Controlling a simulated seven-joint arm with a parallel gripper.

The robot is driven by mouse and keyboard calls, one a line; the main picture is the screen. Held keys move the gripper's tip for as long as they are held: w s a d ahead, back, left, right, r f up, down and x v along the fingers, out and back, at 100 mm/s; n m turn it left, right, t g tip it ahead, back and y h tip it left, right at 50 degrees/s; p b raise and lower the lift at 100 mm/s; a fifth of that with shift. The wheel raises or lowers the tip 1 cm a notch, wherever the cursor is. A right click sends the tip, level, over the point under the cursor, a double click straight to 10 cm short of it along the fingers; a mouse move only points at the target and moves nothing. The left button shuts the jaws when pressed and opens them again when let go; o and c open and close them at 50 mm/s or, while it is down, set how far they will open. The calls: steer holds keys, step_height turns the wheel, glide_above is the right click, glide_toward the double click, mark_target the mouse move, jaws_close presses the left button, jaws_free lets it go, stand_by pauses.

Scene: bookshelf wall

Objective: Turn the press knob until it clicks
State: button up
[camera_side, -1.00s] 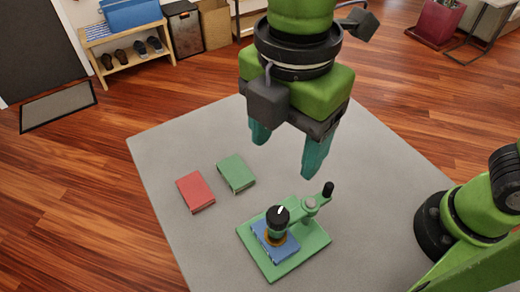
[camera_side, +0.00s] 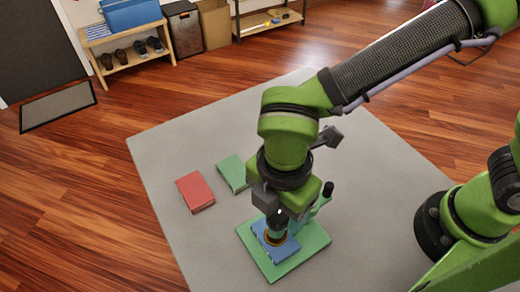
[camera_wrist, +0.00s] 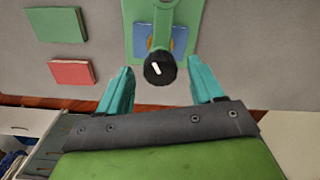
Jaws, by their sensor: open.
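The press has a green base plate (camera_side: 314,242) with a blue book (camera_side: 284,250) lying on it. Its black round knob (camera_wrist: 160,68) carries a white mark and shows whole in the wrist view. My gripper (camera_wrist: 160,66) is open, with one teal finger on each side of the knob and visible gaps between. In the side view my gripper (camera_side: 285,222) is low over the press, pointing down, and largely hides the knob. I cannot tell the exact finger height against the knob.
A red book (camera_side: 195,191) and a green book (camera_side: 233,173) lie on the grey table (camera_side: 172,150), left of and behind the press. The press's black-tipped post (camera_side: 328,189) stands close to the right of my gripper. The table's far left part is clear.

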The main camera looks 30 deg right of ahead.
steer(key=shift+f, duration=0.15)
steer(key=shift+c, duration=0.5)
steer(key=c, duration=1)
